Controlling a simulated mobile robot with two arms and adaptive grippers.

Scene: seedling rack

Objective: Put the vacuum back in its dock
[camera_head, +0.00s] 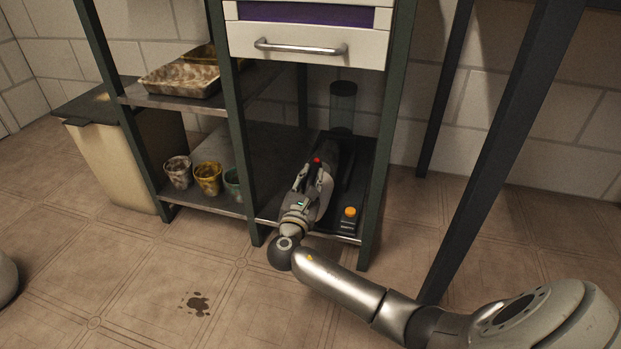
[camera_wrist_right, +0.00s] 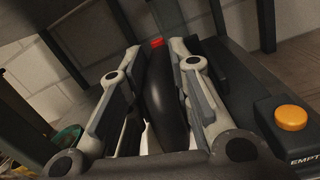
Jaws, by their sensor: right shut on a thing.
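The vacuum is a dark handheld body (camera_wrist_right: 160,95) with a red button at its far end, and it lies low in the lower right bay of the rack. In the head view the vacuum (camera_head: 325,162) is mostly hidden by my right gripper (camera_head: 312,172). My right gripper (camera_wrist_right: 154,62) is shut on the vacuum, with one finger along each side. A black dock (camera_wrist_right: 268,108) with an orange button and lettering starting "EMPT" is right beside it. In the head view the dock's button block (camera_head: 348,220) stands at the bay's front right. Whether the vacuum is seated is hidden. My left gripper is out of view.
Rack posts (camera_head: 385,130) bound the bay on both sides, and a drawer (camera_head: 306,42) hangs above. Several pots (camera_head: 207,179) stand on the lower left shelf. A bin (camera_head: 112,160) stands left; the front floor is mostly clear.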

